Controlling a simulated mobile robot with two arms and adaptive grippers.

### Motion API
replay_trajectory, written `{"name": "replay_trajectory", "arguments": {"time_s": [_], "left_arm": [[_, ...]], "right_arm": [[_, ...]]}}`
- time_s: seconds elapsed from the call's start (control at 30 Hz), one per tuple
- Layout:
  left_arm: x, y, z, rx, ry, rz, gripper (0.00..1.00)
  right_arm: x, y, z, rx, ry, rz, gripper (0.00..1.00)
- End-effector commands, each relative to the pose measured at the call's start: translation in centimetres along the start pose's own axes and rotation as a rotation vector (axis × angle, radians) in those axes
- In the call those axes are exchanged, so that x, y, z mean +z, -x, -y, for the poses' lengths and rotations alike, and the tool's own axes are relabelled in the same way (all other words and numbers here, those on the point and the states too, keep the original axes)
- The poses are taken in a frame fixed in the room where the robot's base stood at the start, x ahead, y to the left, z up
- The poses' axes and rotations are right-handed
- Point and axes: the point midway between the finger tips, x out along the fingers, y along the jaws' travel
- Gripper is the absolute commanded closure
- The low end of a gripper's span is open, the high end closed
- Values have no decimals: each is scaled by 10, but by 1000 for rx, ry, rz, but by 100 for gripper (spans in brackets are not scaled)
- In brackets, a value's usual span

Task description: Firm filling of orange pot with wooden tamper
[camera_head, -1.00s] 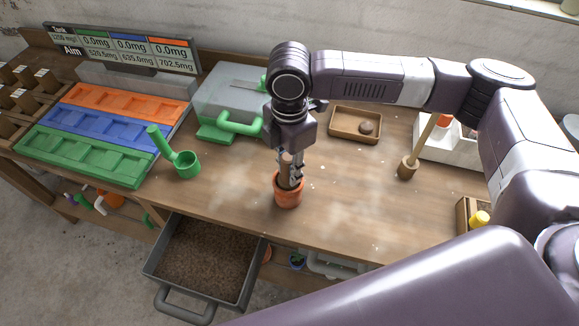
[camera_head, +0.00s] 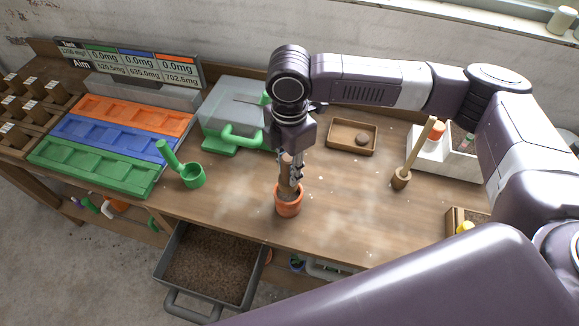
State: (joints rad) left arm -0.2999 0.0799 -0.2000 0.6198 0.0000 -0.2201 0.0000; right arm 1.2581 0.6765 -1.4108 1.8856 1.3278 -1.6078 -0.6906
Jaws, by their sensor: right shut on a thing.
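The orange pot (camera_head: 289,205) stands upright on the wooden bench, near its front edge. My left gripper is not in view.
A green scoop cup (camera_head: 193,177) stands left of the pot. A long wooden stick with a thick base (camera_head: 402,178) stands to the right. A wooden tray (camera_head: 338,138) lies behind. An open drawer of soil (camera_head: 162,268) juts out in front. Bench around the pot is clear.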

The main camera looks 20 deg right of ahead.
Motion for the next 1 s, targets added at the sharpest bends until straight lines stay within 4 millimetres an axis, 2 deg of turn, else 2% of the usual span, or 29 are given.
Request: {"name": "replay_trajectory", "arguments": {"time_s": [0.03, 0.43, 0.8, 1.0], "left_arm": [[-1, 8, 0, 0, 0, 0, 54], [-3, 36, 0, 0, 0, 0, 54], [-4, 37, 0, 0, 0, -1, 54], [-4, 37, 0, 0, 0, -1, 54]], "right_arm": [[0, 7, 0, 0, 0, 0, 100], [0, 32, 0, 0, 0, -1, 100], [0, 54, -1, 2, 0, -1, 100], [0, 56, 0, 1, 0, 0, 100]]}}
